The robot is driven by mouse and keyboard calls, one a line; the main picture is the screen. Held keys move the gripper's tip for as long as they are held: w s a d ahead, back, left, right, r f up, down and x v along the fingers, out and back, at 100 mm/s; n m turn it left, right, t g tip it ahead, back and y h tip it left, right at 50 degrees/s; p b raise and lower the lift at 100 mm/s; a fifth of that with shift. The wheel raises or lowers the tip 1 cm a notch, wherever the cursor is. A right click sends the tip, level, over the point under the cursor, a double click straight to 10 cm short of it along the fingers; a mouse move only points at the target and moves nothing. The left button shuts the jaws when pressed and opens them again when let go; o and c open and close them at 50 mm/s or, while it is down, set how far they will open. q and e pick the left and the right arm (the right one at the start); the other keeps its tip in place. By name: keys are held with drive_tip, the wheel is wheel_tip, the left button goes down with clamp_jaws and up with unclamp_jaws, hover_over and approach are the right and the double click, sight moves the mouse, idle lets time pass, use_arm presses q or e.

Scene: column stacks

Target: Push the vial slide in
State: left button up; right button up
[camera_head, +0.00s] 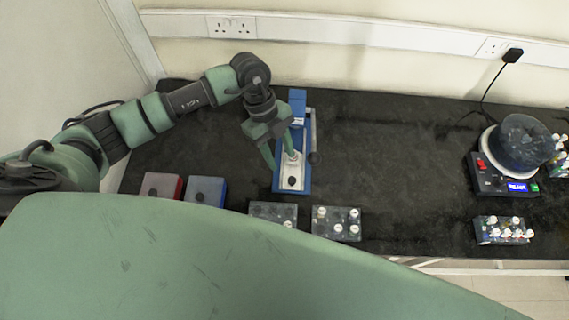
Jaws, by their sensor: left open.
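A blue device (304,180) with a pale slide (283,182) along its middle stands upright in the picture at the back centre of the dark bench. A small white-topped vial (294,156) appears to be on the slide, and a dark round spot shows near the slide's front end. A lever with a dark knob (314,158) is on the device's right side. My left gripper (280,158) reaches in from the left, pointing down over the device. Its fingers are apart, one close to the vial; I cannot tell whether it touches. My right gripper is out of view.
A red box (162,186) and a blue box (206,190) stand at the front left. Two racks of vials, one (272,212) partly hidden and one (337,223), are at the front centre. A round-topped machine (490,175) and another vial rack (502,230) stand right. The bench's middle right is clear.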

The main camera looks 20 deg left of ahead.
sight(292, 179)
use_arm(q)
drive_tip(key=d+f, duration=0.1)
drive_tip(key=f, duration=0.1)
drive_tip(key=s+d+f+p, duration=0.1)
drive_tip(key=d+f, duration=0.1)
drive_tip(key=shift+s+d, duration=0.15)
wheel_tip(292, 179, down, 2)
drive_tip(key=shift+s+f+p, duration=0.1)
drive_tip(key=shift+p, duration=0.25)
drive_tip(key=shift+f, duration=0.2)
drive_tip(key=shift+d+f, duration=0.1)
drive_tip(key=shift+d, duration=0.1)
drive_tip(key=c, duration=0.8)
clamp_jaws()
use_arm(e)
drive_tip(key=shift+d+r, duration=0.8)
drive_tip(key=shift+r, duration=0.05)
use_arm(q)
drive_tip(key=shift+a, duration=0.1)
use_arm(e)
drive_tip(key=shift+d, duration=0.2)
